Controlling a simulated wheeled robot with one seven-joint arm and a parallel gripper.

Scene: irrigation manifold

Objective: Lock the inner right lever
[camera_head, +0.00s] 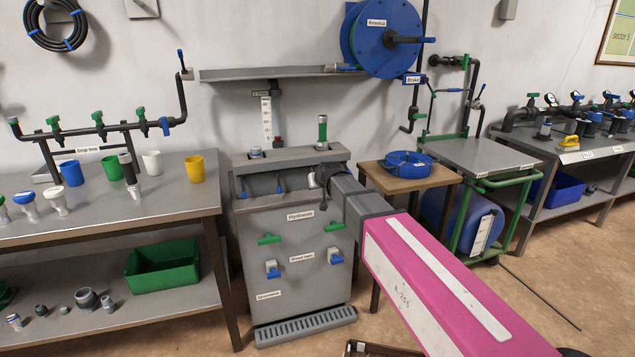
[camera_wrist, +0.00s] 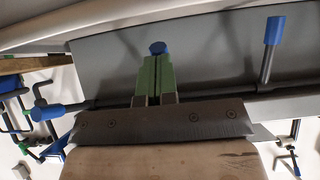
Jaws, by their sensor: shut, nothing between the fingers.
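The grey manifold cabinet (camera_head: 298,238) stands in the middle of the head view, with a recess under its top slab. Small blue levers (camera_head: 280,187) hang in this recess; the right part is hidden behind my arm. My gripper (camera_wrist: 155,62) is shut and empty, its green fingers pressed together. A blue-tipped lever end (camera_wrist: 158,47) shows just beyond the fingertips; I cannot tell whether they touch. Another blue-handled lever (camera_wrist: 271,32) stands to the right in the wrist view, apart from the fingers. I cannot tell which lever is the inner right one.
Green handles (camera_head: 269,239) and blue taps (camera_head: 273,269) project from the cabinet front. A wooden table (camera_head: 408,178) with a blue coil (camera_head: 408,162) stands close on the right. A workbench (camera_head: 190,209) with cups is on the left. A shelf (camera_head: 275,74) hangs above.

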